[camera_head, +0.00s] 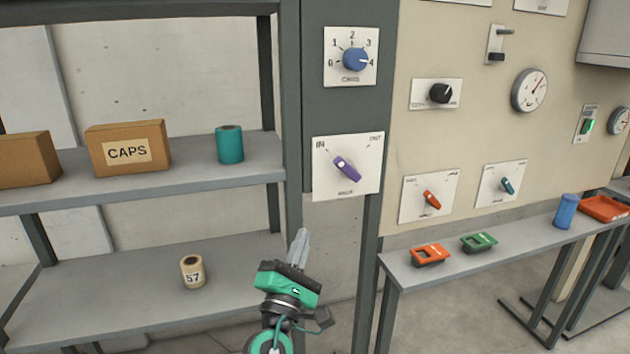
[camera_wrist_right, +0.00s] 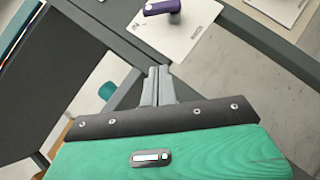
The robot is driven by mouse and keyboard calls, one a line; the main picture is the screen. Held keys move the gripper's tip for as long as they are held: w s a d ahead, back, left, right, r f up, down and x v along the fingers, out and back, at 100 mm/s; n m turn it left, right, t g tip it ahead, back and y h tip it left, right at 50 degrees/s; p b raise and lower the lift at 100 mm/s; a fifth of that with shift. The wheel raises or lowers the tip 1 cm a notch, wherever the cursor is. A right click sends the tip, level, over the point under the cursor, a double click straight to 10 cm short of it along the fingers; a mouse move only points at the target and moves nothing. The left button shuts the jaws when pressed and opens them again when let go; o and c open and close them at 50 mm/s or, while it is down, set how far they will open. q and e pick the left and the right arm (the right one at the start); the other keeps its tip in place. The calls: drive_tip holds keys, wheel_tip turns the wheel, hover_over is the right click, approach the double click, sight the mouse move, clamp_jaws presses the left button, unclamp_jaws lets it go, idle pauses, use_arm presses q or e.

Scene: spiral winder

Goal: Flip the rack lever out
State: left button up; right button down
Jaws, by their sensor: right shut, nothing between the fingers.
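The rack lever is a purple handle (camera_head: 347,168) on a white plate (camera_head: 329,186) marked IN at upper left and OUT at upper right, fixed to the grey rack post. The handle slants from upper left to lower right; a light mark shows near its upper-left end. In the right wrist view the purple lever (camera_wrist_right: 161,7) and its plate (camera_wrist_right: 185,38) are at the top. My right gripper (camera_head: 301,236) is below and left of the plate, apart from it, with its fingers together and empty. They also show in the right wrist view (camera_wrist_right: 158,72). My left gripper is not in view.
Above the lever is a blue knob (camera_head: 355,59) on a numbered plate. Left are shelves with a CAPS box (camera_head: 128,147), a teal cylinder (camera_head: 229,144) and a roll marked 57 (camera_head: 192,272). Right is a panel with orange (camera_head: 431,200) and teal (camera_head: 507,185) levers above a narrow bench (camera_head: 400,268).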

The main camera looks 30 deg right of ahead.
sight(347, 170)
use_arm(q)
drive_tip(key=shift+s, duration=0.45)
use_arm(e)
drive_tip(key=shift+s+d+r+h, duration=0.1)
drive_tip(key=shift+s+r+h, duration=0.2)
drive_tip(key=shift+r, duration=0.15)
